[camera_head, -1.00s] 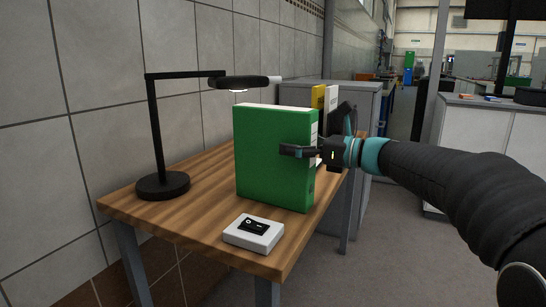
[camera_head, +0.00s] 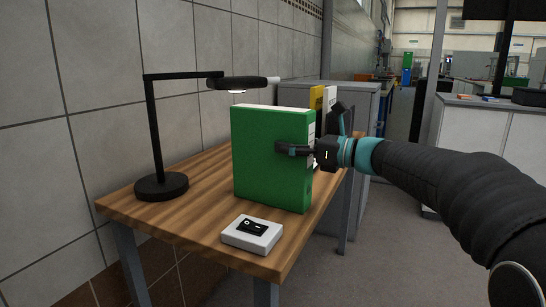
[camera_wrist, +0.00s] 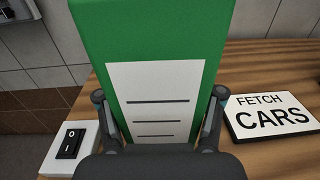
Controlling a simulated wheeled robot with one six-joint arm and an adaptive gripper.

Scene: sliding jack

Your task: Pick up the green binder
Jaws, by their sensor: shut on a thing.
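The green binder (camera_head: 268,155) stands upright on the wooden table, its broad side facing the head camera. In the wrist view its spine (camera_wrist: 155,50) faces me and carries a white label with black lines. My gripper (camera_head: 299,149) reaches in from the right and is shut on the binder's spine edge, one finger lying against the near broad side. In the wrist view the two fingers (camera_wrist: 158,120) sit on either side of the spine. The far finger is hidden behind the binder in the head view. The binder's base appears to be at the table top.
The wooden table (camera_head: 205,220) also holds a black lamp (camera_head: 160,187) at left and a white switch box (camera_head: 252,234) at the front. A "FETCH CARS" sign (camera_wrist: 270,115) lies right of the binder in the wrist view.

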